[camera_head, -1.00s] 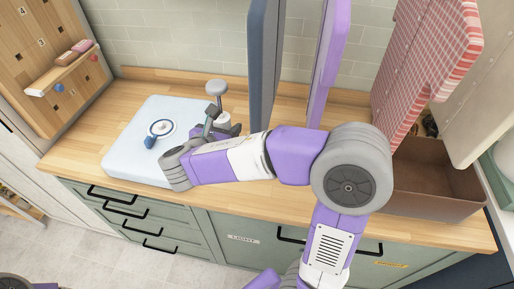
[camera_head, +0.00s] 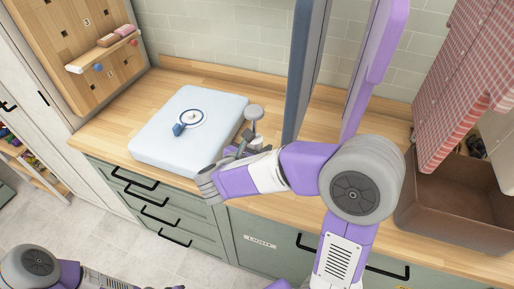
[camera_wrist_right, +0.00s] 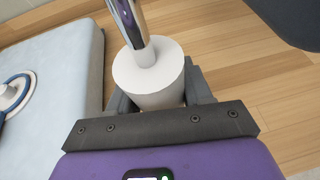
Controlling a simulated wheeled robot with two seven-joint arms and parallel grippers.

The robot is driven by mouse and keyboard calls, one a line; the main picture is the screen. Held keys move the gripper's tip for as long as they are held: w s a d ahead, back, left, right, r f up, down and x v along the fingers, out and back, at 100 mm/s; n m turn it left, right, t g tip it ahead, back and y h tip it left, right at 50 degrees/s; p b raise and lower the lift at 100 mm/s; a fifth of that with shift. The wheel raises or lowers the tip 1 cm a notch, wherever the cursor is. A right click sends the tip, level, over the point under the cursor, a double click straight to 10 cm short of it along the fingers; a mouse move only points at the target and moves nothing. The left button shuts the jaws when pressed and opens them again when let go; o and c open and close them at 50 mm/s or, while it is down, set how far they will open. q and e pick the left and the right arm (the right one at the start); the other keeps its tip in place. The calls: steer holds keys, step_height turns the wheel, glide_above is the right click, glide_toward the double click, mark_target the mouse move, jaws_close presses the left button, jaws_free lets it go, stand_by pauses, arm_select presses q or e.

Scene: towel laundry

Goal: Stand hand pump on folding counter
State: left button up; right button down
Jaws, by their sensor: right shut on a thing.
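The hand pump (camera_head: 254,113) shows in the head view as a round grey knob on a thin stem, at the right edge of the pale blue pad. In the right wrist view its white cylindrical body (camera_wrist_right: 158,86) and chrome rod sit between my right fingers. My right gripper (camera_head: 240,150) is shut on the pump's body. The pump's lower end is hidden, so I cannot tell whether it touches the wooden folding counter (camera_head: 107,123). Only part of my left arm shows at the bottom left; its gripper is out of view.
The thick pale blue pad (camera_head: 208,140) lies on the counter, with a white-and-blue round piece (camera_head: 191,118) on top. Dark and purple upright panels (camera_head: 372,65) stand behind the pump. A brown bin (camera_head: 465,200) stands at right. Bare counter lies right of the gripper.

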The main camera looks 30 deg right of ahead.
steer(key=shift+f, duration=0.1)
steer(key=shift+c, duration=2.4)
jaws_free()
steer(key=p+v, duration=0.3)
steer(key=v, duration=0.9)
